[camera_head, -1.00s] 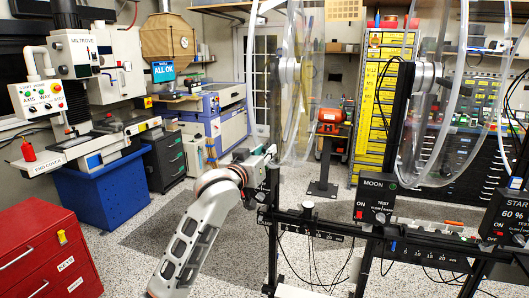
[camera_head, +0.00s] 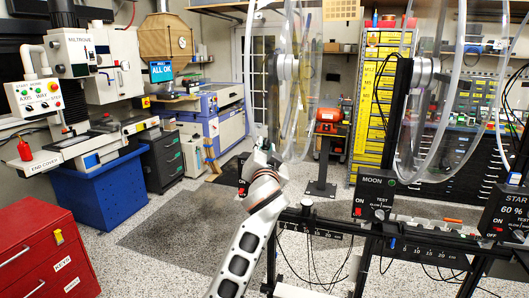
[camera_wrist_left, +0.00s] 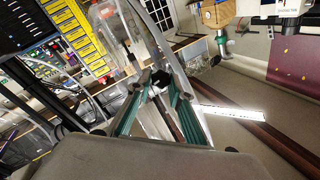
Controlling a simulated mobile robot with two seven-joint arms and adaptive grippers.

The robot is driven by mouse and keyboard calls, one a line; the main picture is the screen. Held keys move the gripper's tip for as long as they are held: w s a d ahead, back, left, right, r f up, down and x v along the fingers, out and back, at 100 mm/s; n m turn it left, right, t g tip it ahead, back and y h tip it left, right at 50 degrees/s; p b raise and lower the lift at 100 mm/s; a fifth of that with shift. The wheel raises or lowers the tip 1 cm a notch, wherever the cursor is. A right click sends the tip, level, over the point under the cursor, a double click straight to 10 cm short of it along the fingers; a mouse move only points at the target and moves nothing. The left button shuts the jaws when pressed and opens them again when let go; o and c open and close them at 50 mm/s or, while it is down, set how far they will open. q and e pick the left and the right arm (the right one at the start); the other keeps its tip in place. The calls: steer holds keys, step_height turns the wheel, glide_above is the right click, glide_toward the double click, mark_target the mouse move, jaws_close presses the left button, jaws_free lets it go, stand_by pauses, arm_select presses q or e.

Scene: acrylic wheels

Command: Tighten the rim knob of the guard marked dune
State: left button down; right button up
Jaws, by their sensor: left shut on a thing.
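A clear acrylic guard (camera_head: 322,95) stands at the left end of the black rail in the head view. No dune label is readable; the control box (camera_head: 243,187) below it is partly hidden behind my left arm. My left gripper (camera_head: 262,152) is at the lower left of this guard's rim. In the left wrist view, the teal fingers of my left gripper (camera_wrist_left: 160,82) are closed around a small black rim knob (camera_wrist_left: 159,77) at the clear edge. The knob is hidden in the head view. My right gripper is not in view.
Control boxes marked MOON (camera_head: 374,196) and STAR (camera_head: 508,212) sit on the rail (camera_head: 330,226), with another clear guard (camera_head: 440,140) to the right. A red cabinet (camera_head: 40,250) stands at the lower left. The floor between is clear.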

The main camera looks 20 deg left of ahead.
arm_select(q)
steer(key=shift+d+f+y+b, duration=0.1)
steer(key=shift+f+y+b, duration=0.1)
steer(key=shift+y+b, duration=0.25)
steer(key=shift+m, duration=0.3)
steer(key=shift+r+y+b, duration=0.1)
steer(key=shift+y+b, duration=0.15)
steer(key=shift+b, duration=0.2)
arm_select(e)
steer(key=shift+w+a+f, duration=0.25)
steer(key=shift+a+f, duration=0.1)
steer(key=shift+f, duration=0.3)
arm_select(q)
steer(key=c, duration=1.8)
jaws_free()
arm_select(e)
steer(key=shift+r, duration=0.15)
